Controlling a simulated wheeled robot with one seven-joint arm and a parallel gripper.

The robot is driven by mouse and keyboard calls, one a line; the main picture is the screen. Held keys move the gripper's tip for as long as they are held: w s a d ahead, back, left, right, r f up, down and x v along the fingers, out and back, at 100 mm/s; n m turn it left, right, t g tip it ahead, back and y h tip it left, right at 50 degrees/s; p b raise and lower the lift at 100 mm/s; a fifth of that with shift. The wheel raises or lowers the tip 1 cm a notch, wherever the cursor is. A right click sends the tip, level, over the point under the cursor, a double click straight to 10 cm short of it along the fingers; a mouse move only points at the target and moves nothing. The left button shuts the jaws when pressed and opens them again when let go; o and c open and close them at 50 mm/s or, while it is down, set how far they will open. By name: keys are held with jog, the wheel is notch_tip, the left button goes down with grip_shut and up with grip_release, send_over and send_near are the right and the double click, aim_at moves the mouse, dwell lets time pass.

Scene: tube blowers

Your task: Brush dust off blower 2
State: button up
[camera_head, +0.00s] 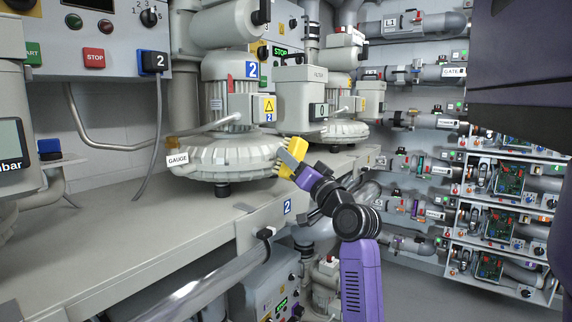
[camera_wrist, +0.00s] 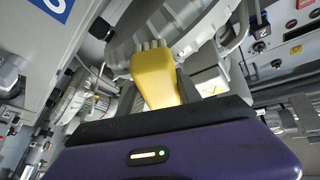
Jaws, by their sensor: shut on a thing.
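Blower 2 (camera_head: 228,158) is a grey ribbed machine with a round finned housing and a motor on top, marked with a blue "2" label (camera_head: 252,70). My gripper (camera_head: 298,163) is shut on a yellow brush (camera_head: 291,156) at the right side of the housing. In the wrist view the brush (camera_wrist: 154,78) points away from my gripper, and its pale bristles are close to the grey rim of the housing (camera_wrist: 150,25). I cannot tell whether the bristles touch it. No dust can be made out clearly.
Blower 2 stands on a long grey bench (camera_head: 120,243). A filter box (camera_head: 303,92) and another blower (camera_head: 342,130) stand behind. A metal pipe (camera_head: 190,297) runs below the bench edge. Racks with pipes and circuit boards (camera_head: 505,190) fill the right side.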

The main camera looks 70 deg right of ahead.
aim_at(264, 155)
jog(key=shift+d+r, duration=0.1)
jog(key=shift+d, duration=0.05)
jog(key=shift+w, duration=0.1)
jog(key=shift+w+a+p, duration=0.35)
jog(key=shift+a+p, duration=0.1)
jog(key=shift+a, duration=0.35)
jog(key=shift+w+a+p, duration=0.3)
jog(key=shift+a+p, duration=0.05)
jog(key=shift+a, duration=0.5)
jog(key=shift+w+a+p, duration=0.3)
jog(key=shift+w+a, duration=0.05)
jog(key=shift+a, duration=0.5)
jog(key=shift+w+a+p, duration=0.3)
jog(key=shift+a+p, duration=0.05)
jog(key=shift+a, duration=0.5)
jog(key=shift+s, duration=0.1)
jog(key=shift+s+a, duration=0.4)
jog(key=shift+s, duration=0.5)
jog(key=shift+s+a, duration=0.45)
jog(key=shift+s, duration=0.4)
jog(key=shift+s+a, duration=0.4)
jog(key=shift+s, duration=0.5)
